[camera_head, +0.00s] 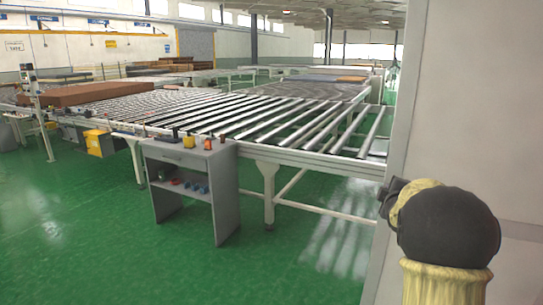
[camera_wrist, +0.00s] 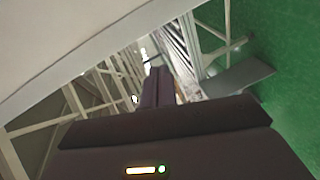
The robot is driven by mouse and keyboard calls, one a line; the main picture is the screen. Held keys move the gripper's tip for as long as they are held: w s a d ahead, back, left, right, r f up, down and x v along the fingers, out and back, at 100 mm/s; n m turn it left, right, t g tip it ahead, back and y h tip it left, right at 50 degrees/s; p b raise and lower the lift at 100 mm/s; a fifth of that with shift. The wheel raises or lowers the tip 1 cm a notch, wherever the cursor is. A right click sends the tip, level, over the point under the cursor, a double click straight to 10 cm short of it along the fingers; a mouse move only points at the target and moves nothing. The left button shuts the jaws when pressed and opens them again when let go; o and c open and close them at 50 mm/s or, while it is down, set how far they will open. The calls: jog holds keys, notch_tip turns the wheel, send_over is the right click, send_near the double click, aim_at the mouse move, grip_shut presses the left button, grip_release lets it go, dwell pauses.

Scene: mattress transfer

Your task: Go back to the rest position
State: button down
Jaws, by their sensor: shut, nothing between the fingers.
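My gripper (camera_wrist: 158,76) shows in the wrist view as two dark fingers side by side, shut with nothing between them. It points away toward pale metal framework and a conveyor edge. The dark gripper body fills the bottom of that view, with a lit white bar and a green light. In the head view my arm (camera_head: 448,228), black and yellow, is at the lower right. The gripper itself is not seen there.
A large pale upright panel (camera_head: 480,110) stands close behind my arm. A roller conveyor (camera_head: 318,160) crosses the middle, with a brown mattress (camera_head: 95,93) at left. A grey shelf table (camera_head: 228,195) with small items stands before it. Green floor (camera_head: 120,255) is clear in front.

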jog(key=s+a+f+m+g+y, duration=0.3)
jog(key=s+a+f+m+g, duration=0.3)
jog(key=s+a+f, duration=0.6)
jog(key=s+a+f+m+g+y, duration=0.1)
jog(key=s+a+f+m+g, duration=0.2)
jog(key=s, duration=0.5)
jog(key=s+a+f+m+g, duration=0.1)
jog(key=s+a+f, duration=0.1)
jog(key=s+a, duration=0.35)
jog(key=s+a+f+m+g+y, duration=0.1)
jog(key=s+a+f+m+g, duration=0.15)
jog(key=s, duration=0.65)
jog(key=w+p+v, duration=0.2)
jog(key=p+v, duration=0.7)
jog(key=p, duration=0.1)
jog(key=w+r+p+v, duration=0.1)
jog(key=w+p+v, duration=0.1)
jog(key=p+v, duration=0.8)
jog(key=shift+w+r+n, duration=0.25)
jog(key=shift+w+n, duration=0.1)
jog(key=shift+w, duration=0.15)
